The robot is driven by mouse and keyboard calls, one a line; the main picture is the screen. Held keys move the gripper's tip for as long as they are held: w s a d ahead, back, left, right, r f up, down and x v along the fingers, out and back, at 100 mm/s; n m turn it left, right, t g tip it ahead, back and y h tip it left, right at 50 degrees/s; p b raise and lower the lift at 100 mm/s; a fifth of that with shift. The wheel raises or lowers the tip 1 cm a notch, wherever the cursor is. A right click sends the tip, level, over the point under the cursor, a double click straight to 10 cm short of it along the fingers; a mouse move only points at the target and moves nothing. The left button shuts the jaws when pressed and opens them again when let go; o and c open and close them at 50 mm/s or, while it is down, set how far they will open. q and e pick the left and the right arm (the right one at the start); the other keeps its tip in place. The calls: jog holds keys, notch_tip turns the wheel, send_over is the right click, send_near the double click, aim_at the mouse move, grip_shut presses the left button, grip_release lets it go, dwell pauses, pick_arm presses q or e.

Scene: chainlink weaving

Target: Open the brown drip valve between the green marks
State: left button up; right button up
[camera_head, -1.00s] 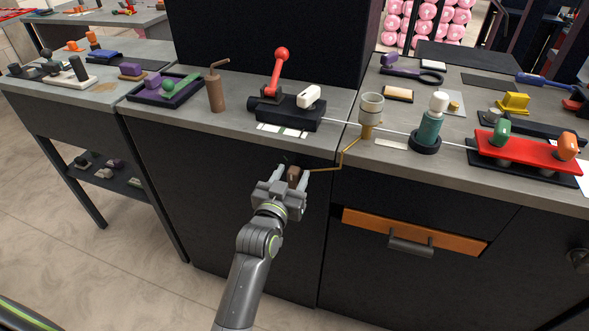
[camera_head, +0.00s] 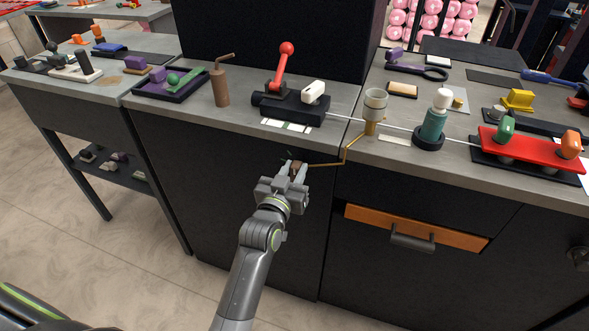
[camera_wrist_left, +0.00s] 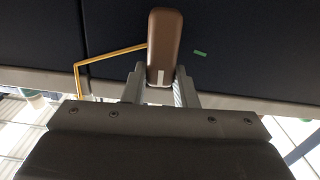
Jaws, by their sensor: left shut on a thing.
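The brown drip valve (camera_head: 297,167) is a small handle on the dark cabinet front, below the counter edge. In the left wrist view the brown handle (camera_wrist_left: 165,38) is a rounded bar with a white line at its near end. My left gripper (camera_head: 295,171) is shut on it, one finger on each side, also in the left wrist view (camera_wrist_left: 159,84). One green mark (camera_wrist_left: 200,53) shows on the panel, right of the handle and apart from it. A second green mark is not visible. A thin brass pipe (camera_head: 327,165) runs from the valve. My right gripper is out of view.
The brass pipe rises to a cup-topped brass fitting (camera_head: 375,105) at the counter edge. Floor at left is clear.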

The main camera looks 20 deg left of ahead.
pick_arm(q)
jog(key=n+p, duration=0.2)
jog(key=a+n+p, duration=0.1)
jog(key=shift+r+n+p, duration=0.15)
jog(key=shift+n+p, duration=0.2)
jog(key=shift+n, duration=0.05)
jog(key=n, duration=0.1)
jog(key=n+p, duration=0.2)
jog(key=shift+a+f+n, duration=0.3)
jog(key=shift+a+n, duration=0.05)
jog(key=shift+n, duration=0.05)
jog(key=shift+w+a+f+n+p, duration=0.1)
jog(key=shift+a+f+n+p, duration=0.1)
jog(key=shift+n, duration=0.7)
jog(key=shift+a+f+n+p, duration=0.1)
jog(key=shift+f+n+p, duration=0.1)
jog(key=shift+n, duration=0.7)
jog(key=o, duration=1)
jog(key=shift+f, duration=0.1)
jog(key=shift+f, duration=0.1)
